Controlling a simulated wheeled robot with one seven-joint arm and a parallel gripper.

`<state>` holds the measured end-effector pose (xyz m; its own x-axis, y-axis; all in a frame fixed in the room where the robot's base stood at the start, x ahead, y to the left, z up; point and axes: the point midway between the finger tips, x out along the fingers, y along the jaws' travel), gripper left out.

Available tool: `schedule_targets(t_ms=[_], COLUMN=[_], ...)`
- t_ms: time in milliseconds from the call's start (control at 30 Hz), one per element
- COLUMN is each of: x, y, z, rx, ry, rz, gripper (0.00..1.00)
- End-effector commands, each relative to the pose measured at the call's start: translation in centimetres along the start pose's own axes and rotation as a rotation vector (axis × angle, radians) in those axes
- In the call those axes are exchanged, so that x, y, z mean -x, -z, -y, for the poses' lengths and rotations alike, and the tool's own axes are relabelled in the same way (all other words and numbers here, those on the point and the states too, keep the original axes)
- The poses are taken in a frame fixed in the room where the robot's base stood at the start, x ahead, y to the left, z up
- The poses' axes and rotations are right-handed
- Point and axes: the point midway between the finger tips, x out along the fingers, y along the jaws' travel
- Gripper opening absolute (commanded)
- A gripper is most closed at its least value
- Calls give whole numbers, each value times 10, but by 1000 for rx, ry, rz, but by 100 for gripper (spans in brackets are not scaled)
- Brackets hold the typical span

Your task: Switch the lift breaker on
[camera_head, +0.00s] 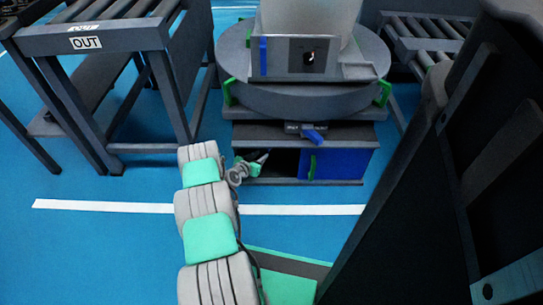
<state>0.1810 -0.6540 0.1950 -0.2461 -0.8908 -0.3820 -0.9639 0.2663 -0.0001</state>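A dark cabinet (273,133) stands under a round grey turntable (285,99). A black knob (309,58) sits on a grey panel above the turntable. I cannot tell for sure which of these is the lift breaker, and no on or off marking can be read. My gripper (260,163) is small in view at the cabinet's left front, below and left of the blue lever and apart from it. Its fingers are too small to judge.
A roller conveyor marked OUT (110,38) stands at the left, and another roller conveyor (425,38) at the back right. The cabinet has a blue panel (340,165) with a green handle (312,167). Blue floor (130,250) is clear at the lower left.

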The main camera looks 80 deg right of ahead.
Motion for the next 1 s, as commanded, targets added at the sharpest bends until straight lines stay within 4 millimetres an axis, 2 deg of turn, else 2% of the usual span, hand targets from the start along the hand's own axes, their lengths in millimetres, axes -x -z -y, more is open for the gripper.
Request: schedule_targets(t_ms=[300, 400, 700, 1000], x=[-58, -70, -74, -73], y=[-4, -2, 2, 2], z=[-1, 0, 0, 0], rx=[-4, -2, 0, 1], ry=[-1, 0, 0, 1], rz=[-2, -2, 1, 1], gripper=[30, 30, 30, 6])
